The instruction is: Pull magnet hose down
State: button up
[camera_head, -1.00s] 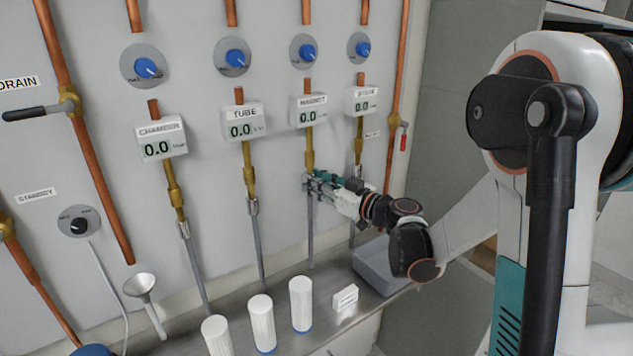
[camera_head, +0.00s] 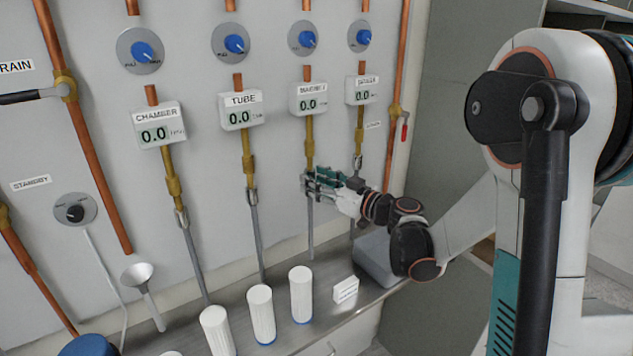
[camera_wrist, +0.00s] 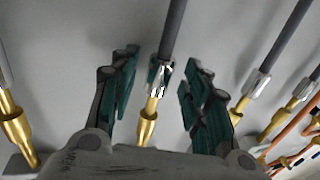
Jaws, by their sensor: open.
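The magnet hose (camera_head: 311,228) is the grey hose hanging under the third gauge (camera_head: 309,99) from the left, whose label is hard to read. Above it is a brass fitting (camera_head: 309,150). In the wrist view the hose (camera_wrist: 173,30) runs up from a silver connector (camera_wrist: 160,76) on a brass fitting (camera_wrist: 148,122). My gripper (camera_head: 312,181) is at the connector's height. In the wrist view its teal fingers (camera_wrist: 158,75) are open, one on each side of the connector, with gaps visible. In the head view the fingers hide the joint of hose and fitting.
Similar hoses hang at left under the TUBE gauge (camera_head: 242,109) and CHAMBER gauge (camera_head: 160,125), and another hangs close at right. A metal shelf (camera_head: 325,328) below holds white cylinders (camera_head: 301,295), a small white block (camera_head: 346,289) and a grey box (camera_head: 373,262).

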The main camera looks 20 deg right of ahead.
jog(key=v, duration=1.1)
jog(key=shift+s, duration=0.35)
jog(key=shift+d, duration=0.15)
